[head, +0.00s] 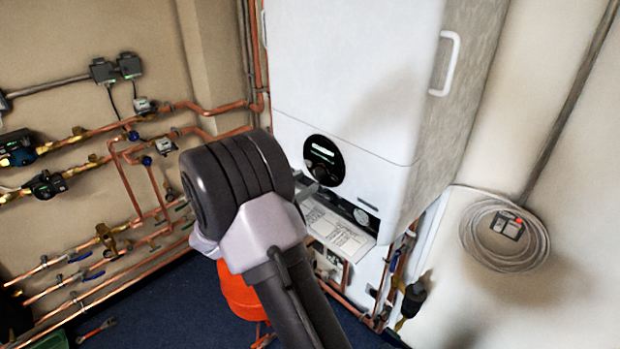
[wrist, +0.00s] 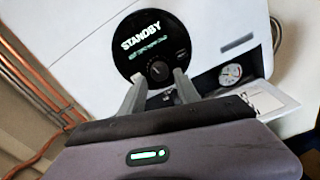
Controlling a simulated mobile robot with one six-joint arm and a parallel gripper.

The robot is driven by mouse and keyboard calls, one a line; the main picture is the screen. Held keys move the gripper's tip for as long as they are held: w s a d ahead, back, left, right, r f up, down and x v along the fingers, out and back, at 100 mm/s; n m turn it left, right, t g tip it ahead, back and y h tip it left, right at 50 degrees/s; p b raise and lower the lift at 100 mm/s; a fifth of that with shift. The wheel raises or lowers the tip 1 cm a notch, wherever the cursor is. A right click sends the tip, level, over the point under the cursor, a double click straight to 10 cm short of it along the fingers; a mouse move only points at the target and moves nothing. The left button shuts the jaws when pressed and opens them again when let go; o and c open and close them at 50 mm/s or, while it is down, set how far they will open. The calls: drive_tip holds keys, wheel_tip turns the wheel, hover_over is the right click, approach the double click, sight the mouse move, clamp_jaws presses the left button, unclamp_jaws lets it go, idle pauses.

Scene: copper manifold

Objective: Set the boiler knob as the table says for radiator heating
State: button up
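The white boiler (head: 345,100) hangs on the wall, with a round black control panel (head: 323,160) on its lower front. In the wrist view the panel (wrist: 150,45) reads "STANDBY", with a smaller green line under it that I cannot read. The boiler knob (wrist: 158,70) is a small dark dial low on the panel. My gripper (wrist: 156,84) is open, its two grey fingers either side of the knob in the picture; I cannot tell whether they touch it. The printed table (head: 338,232) lies on a fold-down flap below the panel, its text too small to read.
A round gauge (wrist: 230,74) sits beside the panel, lower right. Copper pipes (head: 120,165) with valves run along the left wall. An orange vessel (head: 240,290) stands below my arm. A coiled grey cable (head: 503,232) hangs on the right wall.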

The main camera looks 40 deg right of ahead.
sight(315, 176)
drive_tip(key=shift+w+d, duration=0.15)
drive_tip(key=shift+d, duration=1.6)
drive_tip(key=shift+c, duration=0.5)
clamp_jaws()
